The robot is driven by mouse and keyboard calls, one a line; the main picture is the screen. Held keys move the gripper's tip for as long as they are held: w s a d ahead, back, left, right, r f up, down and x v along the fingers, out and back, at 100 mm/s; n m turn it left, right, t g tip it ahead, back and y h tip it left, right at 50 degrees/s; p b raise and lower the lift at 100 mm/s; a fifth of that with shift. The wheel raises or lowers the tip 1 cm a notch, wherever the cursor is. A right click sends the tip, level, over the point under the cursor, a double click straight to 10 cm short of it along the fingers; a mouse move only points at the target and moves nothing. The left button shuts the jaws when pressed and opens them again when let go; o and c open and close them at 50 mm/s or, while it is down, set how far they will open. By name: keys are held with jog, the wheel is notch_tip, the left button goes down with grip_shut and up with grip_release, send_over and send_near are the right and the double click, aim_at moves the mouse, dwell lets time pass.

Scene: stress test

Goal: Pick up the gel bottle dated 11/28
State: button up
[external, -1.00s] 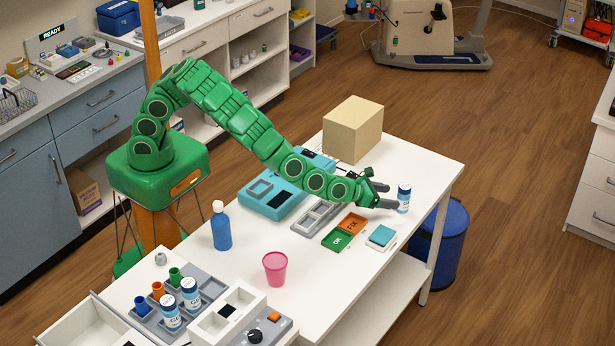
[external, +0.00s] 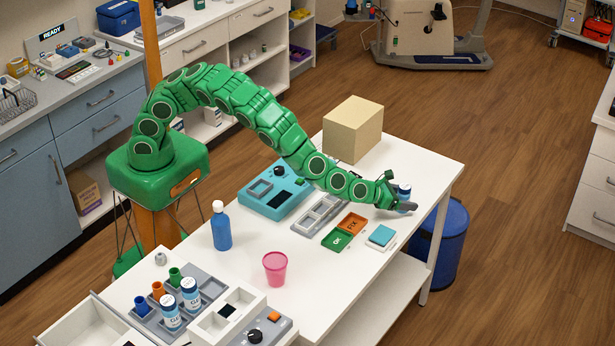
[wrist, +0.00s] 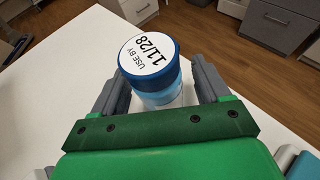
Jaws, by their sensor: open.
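The gel bottle (wrist: 152,68) has a blue cap with a white label reading "USE BY 11/28" in the wrist view. It stands on the white table and shows partly behind my fingers in the external view (external: 404,190). My gripper (wrist: 158,85) is open, with one grey finger on each side of the bottle. In the external view my gripper (external: 403,204) is at the bottle near the table's far right end. A small gap seems to show beside the left finger; contact on the right is unclear. Two similar bottles (external: 190,292) stand in a grey tray at the front left.
On the white table (external: 330,275) are a cardboard-coloured box (external: 352,130), a teal device (external: 276,192), green and orange trays (external: 338,239), a teal block (external: 382,235), a blue bottle (external: 221,228) and a pink cup (external: 275,266). A blue bin (external: 445,240) stands beyond the table's right edge.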

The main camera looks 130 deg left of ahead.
jog(key=shift+w+a+f, duration=0.25)
jog(key=shift+w+a, duration=0.15)
jog(key=shift+a, duration=0.05)
jog(key=shift+c, duration=0.2)
jog(key=c, duration=1.1)
jog(key=shift+r, duration=0.1)
